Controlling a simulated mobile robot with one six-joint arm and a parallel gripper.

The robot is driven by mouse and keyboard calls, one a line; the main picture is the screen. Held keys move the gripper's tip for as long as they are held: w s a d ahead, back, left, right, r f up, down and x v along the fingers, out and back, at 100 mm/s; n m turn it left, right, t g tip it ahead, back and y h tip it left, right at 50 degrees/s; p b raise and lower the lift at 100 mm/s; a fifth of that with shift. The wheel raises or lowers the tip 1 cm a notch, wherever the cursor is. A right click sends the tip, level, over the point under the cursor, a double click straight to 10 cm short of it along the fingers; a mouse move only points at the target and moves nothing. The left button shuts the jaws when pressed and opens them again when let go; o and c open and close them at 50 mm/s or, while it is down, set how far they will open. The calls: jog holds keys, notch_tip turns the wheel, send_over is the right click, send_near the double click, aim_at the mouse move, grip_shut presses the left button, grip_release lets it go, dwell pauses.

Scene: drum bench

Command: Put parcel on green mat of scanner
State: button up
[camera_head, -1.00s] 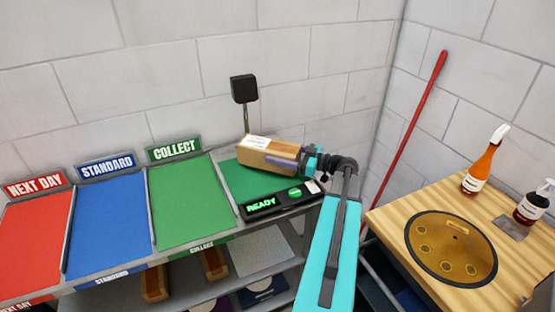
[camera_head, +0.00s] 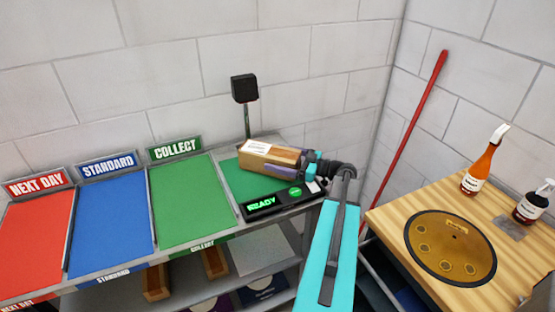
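The parcel (camera_head: 262,152) is a brown box with a white label on top. It is over the scanner's green mat (camera_head: 236,179), below the black scanner head (camera_head: 244,88) on its post. My gripper (camera_head: 300,160) is at the parcel's right end, with its fingers around it and shut on it. The parcel and gripper hide much of the mat. I cannot tell whether the parcel's underside touches the mat. The scanner's black panel (camera_head: 280,200) in front shows green READY text and a round green button.
Red, blue and green trays, labelled NEXT DAY (camera_head: 32,240), STANDARD (camera_head: 110,215) and COLLECT (camera_head: 185,195), lie left of the scanner. A wooden bench (camera_head: 400,215) with a golden drum (camera_head: 450,245) and bottles stands right. A red pole (camera_head: 405,150) leans in the corner.

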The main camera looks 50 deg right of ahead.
aim_at(298, 162)
jog(key=shift+r, duration=0.15)
jog(key=shift+s+d, duration=0.3)
jog(key=shift+s, duration=0.3)
jog(key=b+v, duration=0.3)
jog(key=v, duration=0.6)
jog(key=shift+s, duration=0.1)
jog(key=shift+s+d, duration=0.25)
jog(key=shift+s, duration=0.45)
